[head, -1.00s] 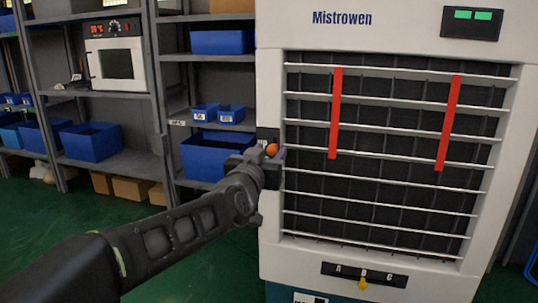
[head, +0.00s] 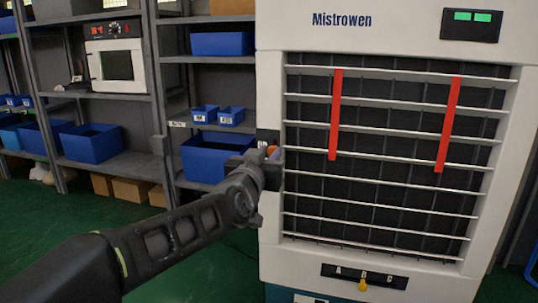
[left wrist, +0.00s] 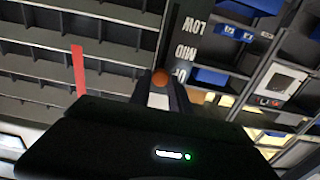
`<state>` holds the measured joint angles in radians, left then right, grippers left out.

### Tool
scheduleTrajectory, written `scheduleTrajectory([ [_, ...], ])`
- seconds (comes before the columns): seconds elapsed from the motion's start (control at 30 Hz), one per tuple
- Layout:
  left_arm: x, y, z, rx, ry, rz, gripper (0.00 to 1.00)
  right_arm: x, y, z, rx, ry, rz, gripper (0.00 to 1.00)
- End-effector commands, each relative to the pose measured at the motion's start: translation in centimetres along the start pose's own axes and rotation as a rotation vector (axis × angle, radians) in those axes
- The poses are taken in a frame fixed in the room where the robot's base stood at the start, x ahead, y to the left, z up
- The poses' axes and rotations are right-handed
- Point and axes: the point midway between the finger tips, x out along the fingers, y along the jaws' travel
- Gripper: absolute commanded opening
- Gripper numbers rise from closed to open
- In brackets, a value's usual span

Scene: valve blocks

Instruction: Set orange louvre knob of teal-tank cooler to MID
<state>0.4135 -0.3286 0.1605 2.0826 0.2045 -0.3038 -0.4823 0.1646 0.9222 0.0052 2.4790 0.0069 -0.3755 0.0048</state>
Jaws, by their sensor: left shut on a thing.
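The white Mistrowen cooler (head: 400,38) fills the right of the head view, with a teal part (head: 278,293) at its bottom edge. The orange knob (head: 272,151) is at the left edge of its louvre grille, mostly hidden by my gripper. My left gripper (head: 270,165) is shut on the knob. In the left wrist view the orange knob (left wrist: 160,77) shows between the fingertips (left wrist: 160,92). A dark label strip (left wrist: 186,45) beside it reads LOW, MID and a partly hidden OF. The knob sits level with the OF lettering. My right gripper is not in view.
Two red strips (head: 335,115) hang on the grille. Shelves with blue bins (head: 212,155) stand to the left, close behind my gripper. Green floor is open at lower left.

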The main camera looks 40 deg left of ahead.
Motion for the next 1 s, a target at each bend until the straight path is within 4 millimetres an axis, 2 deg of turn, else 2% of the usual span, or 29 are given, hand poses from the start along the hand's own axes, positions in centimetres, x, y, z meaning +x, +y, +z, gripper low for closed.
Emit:
scheduleTrajectory([
  [0.9,0.00,0.01,0.03,0.000,-0.001,0.000,0.00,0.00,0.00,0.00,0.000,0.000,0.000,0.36],
  [1.0,0.00,0.01,0.66,0.000,-0.001,0.000,0.00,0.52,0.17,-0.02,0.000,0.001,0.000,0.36],
])
